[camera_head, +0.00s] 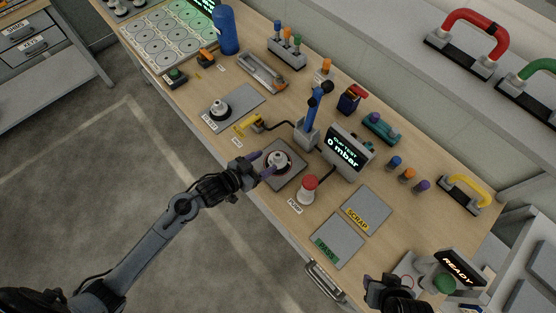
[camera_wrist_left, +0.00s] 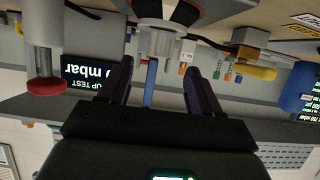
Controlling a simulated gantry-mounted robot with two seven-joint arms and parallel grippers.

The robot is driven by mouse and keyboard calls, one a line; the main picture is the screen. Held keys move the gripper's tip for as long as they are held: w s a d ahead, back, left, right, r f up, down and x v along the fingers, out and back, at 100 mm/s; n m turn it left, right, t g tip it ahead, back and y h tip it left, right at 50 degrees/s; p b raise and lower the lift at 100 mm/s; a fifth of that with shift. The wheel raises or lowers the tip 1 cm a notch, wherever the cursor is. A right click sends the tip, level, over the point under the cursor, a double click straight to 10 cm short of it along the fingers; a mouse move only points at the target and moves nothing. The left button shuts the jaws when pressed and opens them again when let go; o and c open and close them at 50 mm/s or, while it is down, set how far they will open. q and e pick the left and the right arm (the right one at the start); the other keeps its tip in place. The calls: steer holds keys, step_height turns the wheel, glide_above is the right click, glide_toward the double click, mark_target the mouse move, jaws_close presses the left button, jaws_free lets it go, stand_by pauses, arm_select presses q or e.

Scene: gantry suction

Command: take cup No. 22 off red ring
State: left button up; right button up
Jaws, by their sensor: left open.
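A pale grey suction cup (camera_head: 280,158) stands on a dark round seat with a red ring (camera_head: 289,165), on a square grey plate (camera_head: 297,179) at the bench's front. In the left wrist view, which is upside down, the cup (camera_wrist_left: 158,38) shows between the fingertips and the red ring (camera_wrist_left: 197,4) behind it at the top edge. Its number is not readable.
Another cup (camera_head: 219,108) stands on a plate to the left. A red button (camera_head: 308,186), the 0 mbar display (camera_head: 348,153) and a blue-armed stand (camera_head: 312,118) are close around the ring. PASS (camera_head: 337,241) and SCRAP (camera_head: 368,208) pads lie empty on the right.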

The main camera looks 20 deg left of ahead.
mark_target(278, 156)
arm_select(q)
steer(key=shift+x, duration=3.55)
steer(key=shift+s+f, duration=0.1)
steer(key=shift+f, duration=0.05)
steer(key=c, duration=1.1)
